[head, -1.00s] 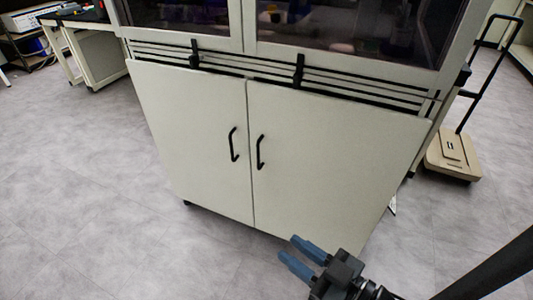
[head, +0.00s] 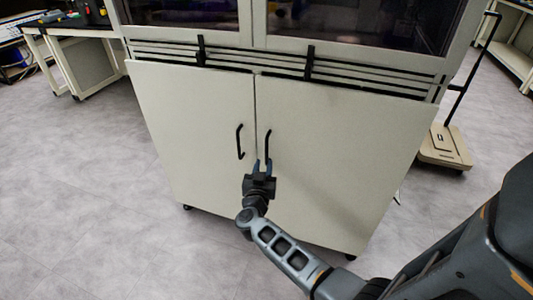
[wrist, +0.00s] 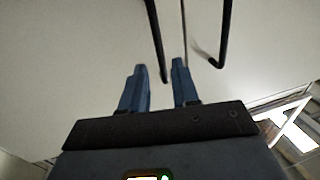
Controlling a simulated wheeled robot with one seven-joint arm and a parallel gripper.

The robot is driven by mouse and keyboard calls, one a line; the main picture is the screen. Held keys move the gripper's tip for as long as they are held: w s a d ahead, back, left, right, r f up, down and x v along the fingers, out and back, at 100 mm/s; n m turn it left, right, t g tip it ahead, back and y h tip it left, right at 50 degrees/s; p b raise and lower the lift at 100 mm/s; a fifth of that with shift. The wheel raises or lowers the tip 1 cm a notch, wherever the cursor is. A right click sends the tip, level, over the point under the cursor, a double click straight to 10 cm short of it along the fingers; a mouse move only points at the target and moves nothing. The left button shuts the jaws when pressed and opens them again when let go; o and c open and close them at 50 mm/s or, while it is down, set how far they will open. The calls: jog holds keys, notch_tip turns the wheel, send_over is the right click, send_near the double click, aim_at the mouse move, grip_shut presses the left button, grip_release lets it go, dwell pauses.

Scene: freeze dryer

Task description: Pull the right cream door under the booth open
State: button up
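The right cream door (head: 335,160) is shut under the booth (head: 370,57). Its black bar handle (head: 267,143) stands upright near the middle seam. My gripper (head: 262,165) is at the lower end of this handle in the head view. In the wrist view the blue fingers of my gripper (wrist: 159,72) are apart, and the lower part of the handle (wrist: 154,35) shows between their tips. I cannot tell whether either finger touches it. The bar looks unclamped.
The left cream door (head: 195,115), also shut, has its own handle (head: 239,142) close by. A beige platform cart (head: 445,147) stands to the right. A bench (head: 75,28) is at the back left. Grey floor is clear in front and left.

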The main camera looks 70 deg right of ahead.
aim_at(266, 153)
jog(key=shift+b+x, duration=0.9)
jog(key=shift+x, duration=3)
jog(key=shift+f, duration=0.1)
grip_shut()
